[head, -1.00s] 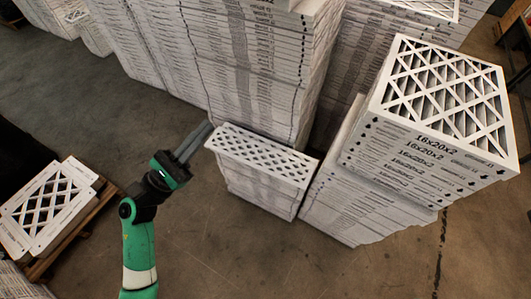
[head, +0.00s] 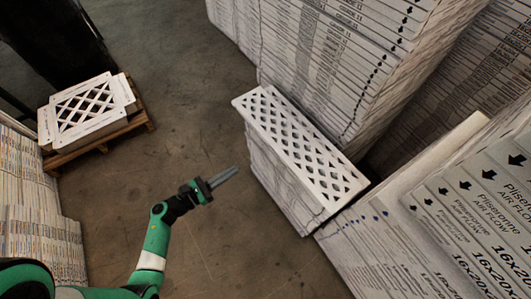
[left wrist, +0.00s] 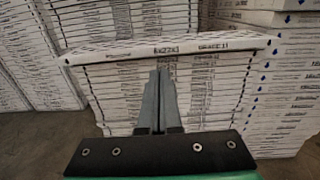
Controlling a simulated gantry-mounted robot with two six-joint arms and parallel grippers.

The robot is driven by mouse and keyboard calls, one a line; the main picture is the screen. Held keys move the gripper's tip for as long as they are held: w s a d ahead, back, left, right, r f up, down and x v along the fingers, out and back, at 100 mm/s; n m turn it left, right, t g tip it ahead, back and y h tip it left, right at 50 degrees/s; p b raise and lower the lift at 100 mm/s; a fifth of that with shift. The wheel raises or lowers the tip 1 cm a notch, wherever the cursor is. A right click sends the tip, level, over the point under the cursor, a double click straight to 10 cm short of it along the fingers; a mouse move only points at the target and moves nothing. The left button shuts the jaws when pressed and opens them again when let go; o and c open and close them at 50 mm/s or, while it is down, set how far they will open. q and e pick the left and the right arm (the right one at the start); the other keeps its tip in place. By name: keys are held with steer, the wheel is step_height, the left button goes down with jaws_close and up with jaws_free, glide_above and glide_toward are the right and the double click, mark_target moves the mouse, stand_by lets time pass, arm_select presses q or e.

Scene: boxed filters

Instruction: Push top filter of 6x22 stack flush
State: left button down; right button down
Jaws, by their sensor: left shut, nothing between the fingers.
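The small 6x22 stack is a low pile of white boxed filters (head: 280,190), with its top filter (head: 300,148) showing a lattice face. In the left wrist view the top filter (left wrist: 165,48) juts out past the filters below (left wrist: 215,90) and looks slightly skewed. My left gripper (head: 236,168) is shut and empty, to the left of the stack's long side in the head view. In the left wrist view its fingertips (left wrist: 160,72) point at the stack just below the top filter's edge. Whether they touch it cannot be told. My right gripper is out of view.
Tall filter stacks (head: 335,60) stand behind the small stack. A 16x20x2 stack (head: 470,220) stands close on the right. A pallet (head: 100,143) with a few filters is at the upper left. The floor (head: 185,110) between is clear.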

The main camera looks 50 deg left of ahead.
mark_target(272, 147)
arm_select(q)
steer(key=w+b, duration=0.1)
steer(key=w, duration=0.3)
steer(key=w+d+b, duration=0.1)
steer(key=w, duration=0.4)
steer(key=w+b, duration=0.1)
steer(key=w, duration=0.3)
steer(key=shift+w+d, duration=0.3)
steer(key=shift+d, duration=0.05)
